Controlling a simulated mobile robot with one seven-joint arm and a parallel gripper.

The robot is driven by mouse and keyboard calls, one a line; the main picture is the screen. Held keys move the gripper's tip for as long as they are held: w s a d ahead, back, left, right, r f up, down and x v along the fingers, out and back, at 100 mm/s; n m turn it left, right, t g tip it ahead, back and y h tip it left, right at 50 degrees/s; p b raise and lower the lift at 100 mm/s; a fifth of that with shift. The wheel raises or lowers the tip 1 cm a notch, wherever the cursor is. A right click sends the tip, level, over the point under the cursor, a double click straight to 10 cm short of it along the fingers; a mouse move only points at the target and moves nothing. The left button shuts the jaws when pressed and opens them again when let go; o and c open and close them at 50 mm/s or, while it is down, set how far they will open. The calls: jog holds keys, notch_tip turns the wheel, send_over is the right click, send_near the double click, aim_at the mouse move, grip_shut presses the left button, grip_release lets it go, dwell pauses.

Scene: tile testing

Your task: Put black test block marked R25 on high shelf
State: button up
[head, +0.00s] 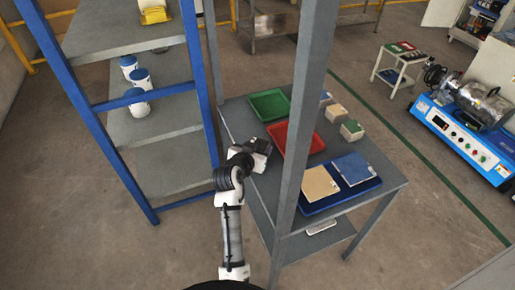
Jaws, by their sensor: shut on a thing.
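My gripper (261,149) is over the left side of the grey worktable (385,192), beside the green tray and the red tray. It is shut on a small dark block (262,144), which looks like the black test block. The block is too small for any R25 mark to be read. The blue-framed rack at the left has a grey upper shelf (115,40) with a yellow item on it, and a lower shelf (165,118) with several white, blue-topped tubs.
A grey upright post (307,90) stands across the table view. The table holds a green tray (257,105), a red tray (318,143), a blue tray (335,203) with two tiles, and several small blocks (352,130). A blue machine (455,140) stands at the right.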

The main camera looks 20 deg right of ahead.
jog(key=shift+f, duration=0.15)
jog(key=shift+f, duration=0.2)
jog(key=o, duration=1.4)
jog(key=shift+c, duration=0.2)
